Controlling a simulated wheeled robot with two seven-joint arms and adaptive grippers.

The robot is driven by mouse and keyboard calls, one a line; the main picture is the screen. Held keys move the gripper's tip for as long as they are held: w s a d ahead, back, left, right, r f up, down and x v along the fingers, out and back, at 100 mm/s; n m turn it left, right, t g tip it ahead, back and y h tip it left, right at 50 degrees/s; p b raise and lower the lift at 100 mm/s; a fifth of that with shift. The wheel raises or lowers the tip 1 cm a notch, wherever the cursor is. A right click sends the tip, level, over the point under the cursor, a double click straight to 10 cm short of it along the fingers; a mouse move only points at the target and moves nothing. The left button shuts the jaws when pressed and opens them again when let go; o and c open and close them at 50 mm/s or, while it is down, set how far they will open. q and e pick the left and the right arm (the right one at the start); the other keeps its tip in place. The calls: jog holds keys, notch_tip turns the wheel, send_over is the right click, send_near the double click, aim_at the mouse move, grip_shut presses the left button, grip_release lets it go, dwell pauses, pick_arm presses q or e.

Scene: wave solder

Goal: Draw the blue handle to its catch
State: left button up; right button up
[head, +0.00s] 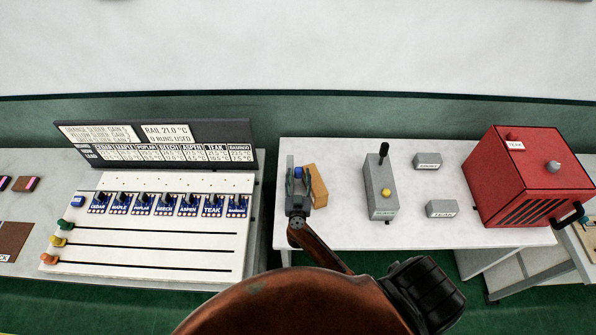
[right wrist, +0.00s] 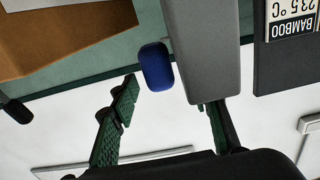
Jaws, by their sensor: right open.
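The blue handle (head: 298,173) is a small rounded knob at the left end of the right-hand white table. In the right wrist view the blue handle (right wrist: 156,66) sits against the side of a grey housing (right wrist: 203,45). My right gripper (head: 299,184) is at the handle in the head view and partly covers the housing. In the right wrist view its green-padded fingers (right wrist: 168,100) are apart, with the handle just beyond the tips and nothing clearly held. The catch cannot be made out. My left gripper is not in view.
An orange-brown block (head: 318,182) stands right beside the handle. A grey box with a black lever (head: 382,192), small labelled blocks (head: 441,208) and a red oven-like box (head: 525,180) stand further right. A slider panel (head: 150,225) fills the left table.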

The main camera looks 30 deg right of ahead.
jog(key=shift+x, duration=1.1)
jog(key=shift+c, duration=0.7)
grip_shut()
